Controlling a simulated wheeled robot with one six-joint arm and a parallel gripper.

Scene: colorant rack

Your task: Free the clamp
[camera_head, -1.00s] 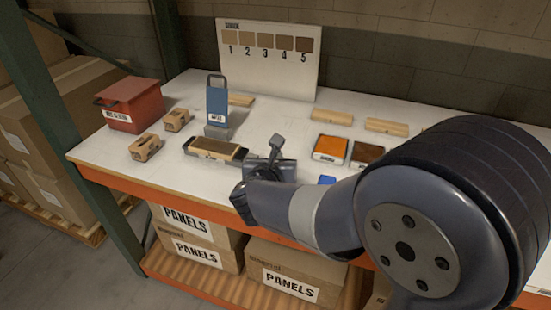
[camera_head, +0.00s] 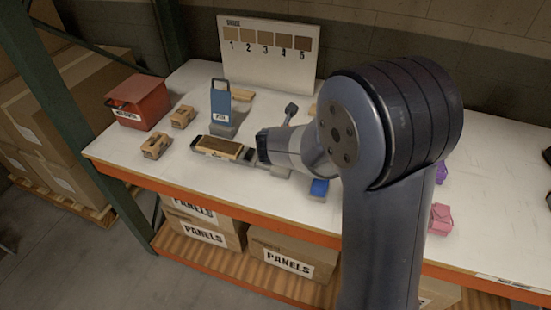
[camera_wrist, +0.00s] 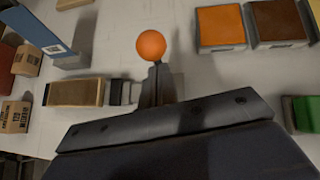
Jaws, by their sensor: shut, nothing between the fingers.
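The clamp lever (camera_head: 290,111) stands up at a tilt behind my gripper in the head view. In the wrist view its orange ball knob (camera_wrist: 151,44) is just beyond my gripper, with the grey clamp base (camera_wrist: 156,88) below it. A brown panel (camera_head: 221,146) lies in the dark holder left of the clamp, also in the wrist view (camera_wrist: 75,93). My gripper (camera_head: 263,146) is shut and empty, beside the clamp's near side. Its dark body (camera_wrist: 170,125) fills the bottom of the wrist view and hides part of the clamp. Contact with the lever cannot be told.
A blue labelled block (camera_head: 221,101) stands behind the panel. A red bin (camera_head: 138,100) and small cartons (camera_head: 156,145) are at left. The shade board (camera_head: 268,50) is at the back. Orange (camera_wrist: 221,26) and brown (camera_wrist: 282,22) blocks lie right of the lever. A blue piece (camera_head: 319,187) is near the front.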

